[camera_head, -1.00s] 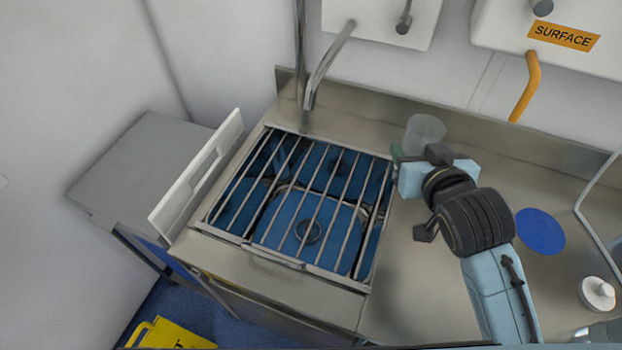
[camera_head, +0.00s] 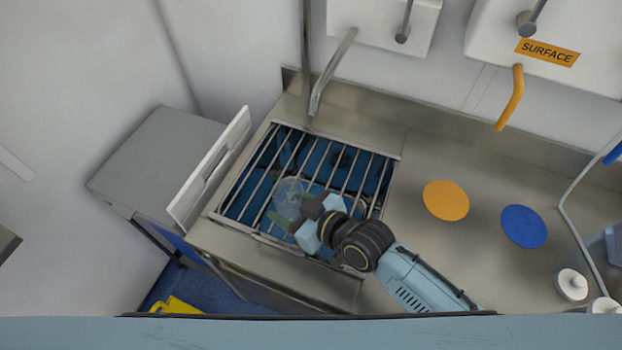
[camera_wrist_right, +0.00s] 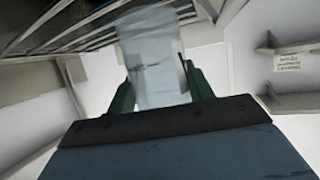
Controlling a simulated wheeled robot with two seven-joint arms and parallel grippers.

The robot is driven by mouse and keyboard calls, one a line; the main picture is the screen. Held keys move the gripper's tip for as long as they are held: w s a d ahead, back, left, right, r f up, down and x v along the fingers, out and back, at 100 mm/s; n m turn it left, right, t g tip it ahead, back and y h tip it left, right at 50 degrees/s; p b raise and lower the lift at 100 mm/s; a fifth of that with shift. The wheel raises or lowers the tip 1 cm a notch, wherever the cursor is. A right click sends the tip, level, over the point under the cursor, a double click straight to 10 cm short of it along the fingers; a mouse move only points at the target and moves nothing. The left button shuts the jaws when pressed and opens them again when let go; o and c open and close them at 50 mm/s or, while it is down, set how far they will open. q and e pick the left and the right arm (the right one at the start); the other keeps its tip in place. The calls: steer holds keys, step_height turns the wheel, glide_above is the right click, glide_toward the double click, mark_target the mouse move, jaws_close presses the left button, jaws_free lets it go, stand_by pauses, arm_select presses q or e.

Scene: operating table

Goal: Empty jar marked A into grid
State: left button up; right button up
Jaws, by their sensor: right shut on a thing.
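The metal grid (camera_head: 262,184) lies over the blue-lined sink opening. My right gripper (camera_head: 294,215) is over the front middle of the grid. It is shut on a clear jar (camera_head: 288,192), which also shows between the fingers in the right wrist view (camera_wrist_right: 152,65). The jar looks tilted over the bars, and its mark cannot be read. Its contents cannot be made out. My left gripper is not in view.
An orange disc (camera_head: 446,200) and a blue disc (camera_head: 524,226) lie on the steel counter right of the grid. White-lidded jars (camera_head: 572,284) stand at the right edge. A tap (camera_head: 331,72) overhangs behind the grid, and a white panel (camera_head: 210,170) stands along its left side.

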mark_target(296, 199)
stand_by(0.4)
steer(key=shift+w+d+r, duration=0.1)
steer(key=shift+w+r+m+g, duration=0.2)
steer(key=shift+w+m+g, duration=0.05)
steer(key=shift+m+g, duration=0.35)
steer(key=shift+w+d+f+m+g+b, duration=0.2)
steer(key=shift+w+f+m+g+b, duration=0.15)
steer(key=shift+f+m+g+b, duration=0.25)
steer(key=shift+w+d+r+m+g+y, duration=0.15)
steer(key=shift+w+r+m+g+y, duration=0.2)
steer(key=shift+r+m, duration=0.3)
steer(key=shift+w+f+g, duration=0.2)
steer(key=shift+w+g, duration=0.05)
steer(key=shift+w+d+f+m+g+b, duration=0.15)
steer(key=shift+w+f+m+g+b, duration=0.1)
steer(key=shift+m+g+b, duration=0.25)
steer(key=shift+s+f+m+g+y+b, duration=0.1)
steer(key=shift+f+m+g+y+b, duration=0.25)
steer(key=shift+m+g+y+b, duration=0.45)
steer(key=shift+f+m+g+y+b, duration=0.15)
steer(key=shift+f+m+g+b, duration=0.15)
steer(key=shift+m, duration=0.35)
steer(key=shift+f+m+g+y+b, duration=0.1)
steer(key=shift+f+m+g, duration=0.1)
steer(key=shift+m+g, duration=0.3)
